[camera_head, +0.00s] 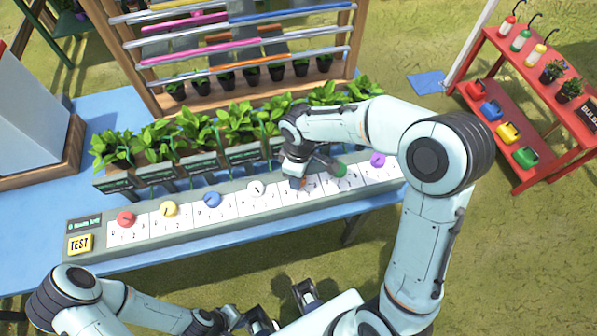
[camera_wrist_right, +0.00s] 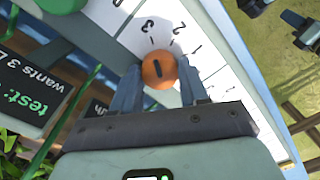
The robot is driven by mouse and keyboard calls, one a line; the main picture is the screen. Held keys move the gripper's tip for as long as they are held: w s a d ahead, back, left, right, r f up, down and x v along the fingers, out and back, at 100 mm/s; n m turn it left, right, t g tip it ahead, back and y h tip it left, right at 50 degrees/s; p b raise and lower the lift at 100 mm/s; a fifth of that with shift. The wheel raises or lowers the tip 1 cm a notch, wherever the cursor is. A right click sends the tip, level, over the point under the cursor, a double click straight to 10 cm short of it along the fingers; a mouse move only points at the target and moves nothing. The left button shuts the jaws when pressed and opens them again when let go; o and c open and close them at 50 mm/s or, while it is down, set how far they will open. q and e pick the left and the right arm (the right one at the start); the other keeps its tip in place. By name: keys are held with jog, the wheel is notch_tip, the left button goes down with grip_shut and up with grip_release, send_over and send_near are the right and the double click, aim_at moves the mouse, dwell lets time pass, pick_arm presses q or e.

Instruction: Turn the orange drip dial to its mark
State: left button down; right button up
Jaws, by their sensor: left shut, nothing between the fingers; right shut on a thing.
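The orange drip dial (camera_wrist_right: 158,70) is a round knob with a short dark bar on its face. In the right wrist view it sits on a white panel (camera_wrist_right: 225,65) with printed numbers 1, 2 and 3. My right gripper (camera_wrist_right: 160,88) has its two fingers on either side of the dial, shut on it. In the head view my right gripper (camera_head: 297,182) is over the panel row and mostly hides the dial. I cannot tell exactly which number the bar points at. My left gripper (camera_head: 245,318) is low at the bottom of the head view, shut and empty, away from the panel.
Red (camera_head: 125,218), yellow (camera_head: 169,209), blue (camera_head: 212,199), white (camera_head: 256,188), green (camera_head: 339,170) and purple (camera_head: 378,160) dials share the row. Potted plants (camera_head: 240,125) stand behind. A yellow TEST button (camera_head: 79,244) is at the left end. A red shelf (camera_head: 520,110) stands right.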

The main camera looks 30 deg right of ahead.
jog(key=shift+n, duration=0.3)
jog(key=o, duration=1.1)
jog(key=shift+c, duration=0.2)
notch_tip(320, 180, up, 14)
jog(key=p, duration=0.1)
jog(key=shift+f+p, duration=0.25)
jog(key=shift+p, duration=0.1)
jog(key=shift+w+d, duration=0.1)
